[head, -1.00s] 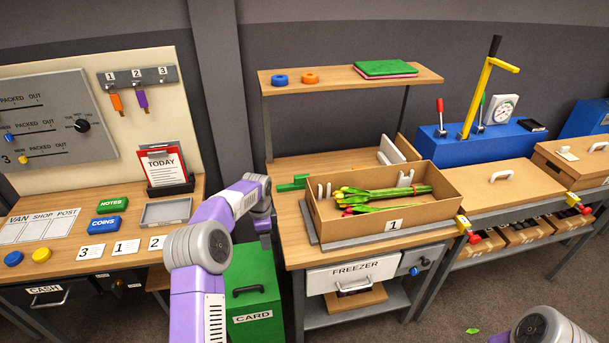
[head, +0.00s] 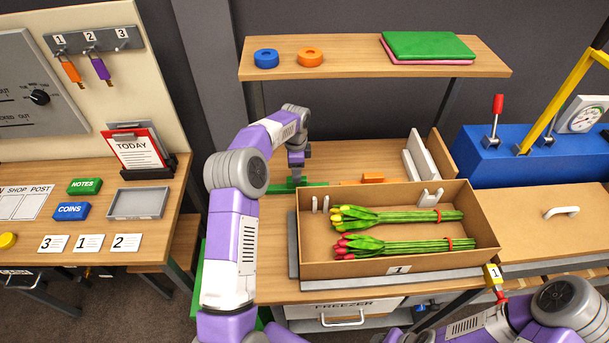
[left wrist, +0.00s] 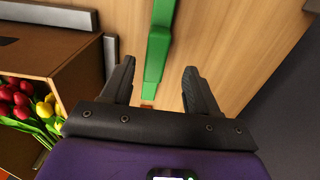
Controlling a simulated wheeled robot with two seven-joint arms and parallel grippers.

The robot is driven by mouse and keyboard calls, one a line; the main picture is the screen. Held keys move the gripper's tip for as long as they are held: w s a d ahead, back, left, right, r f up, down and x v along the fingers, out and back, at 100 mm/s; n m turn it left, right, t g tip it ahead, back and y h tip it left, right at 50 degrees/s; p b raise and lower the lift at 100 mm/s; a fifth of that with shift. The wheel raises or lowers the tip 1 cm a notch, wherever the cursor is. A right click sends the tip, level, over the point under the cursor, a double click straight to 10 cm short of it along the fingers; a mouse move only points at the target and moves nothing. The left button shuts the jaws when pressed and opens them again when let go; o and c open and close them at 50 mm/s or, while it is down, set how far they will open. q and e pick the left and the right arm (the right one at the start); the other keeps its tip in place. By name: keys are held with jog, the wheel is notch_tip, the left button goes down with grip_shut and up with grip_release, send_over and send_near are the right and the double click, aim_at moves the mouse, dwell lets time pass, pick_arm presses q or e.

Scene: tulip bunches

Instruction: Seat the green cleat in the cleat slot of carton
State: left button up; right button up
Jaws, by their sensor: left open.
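The green cleat (head: 312,184) lies on the wooden bench behind the left end of the carton (head: 448,263). In the left wrist view the green cleat (left wrist: 157,45) is a long bar running away beyond the fingertips. My left gripper (head: 296,178) is over the cleat, pointing down; in the left wrist view it (left wrist: 160,82) is open, with the cleat in line with the gap. I cannot tell whether the fingers are around it. The carton holds two tulip bunches, yellow (head: 400,216) and red (head: 400,246). My right gripper is out of view.
An orange piece (head: 372,177) lies behind the carton, beside white upright panels (head: 418,155). A shelf (head: 350,70) with tape rolls spans above the back. A blue lever unit (head: 510,160) stands to the right. Part of my right arm is at the bottom right.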

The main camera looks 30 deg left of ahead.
pick_arm(q)
jog(key=shift+f, duration=0.7)
jog(key=shift+s+f, duration=0.3)
jog(key=shift+f, duration=0.25)
notch_tip(320, 180, down, 4)
jog(key=shift+w+d+f, duration=0.1)
jog(key=shift+d+f, duration=0.05)
jog(key=shift+f, duration=0.1)
jog(key=c, duration=1.1)
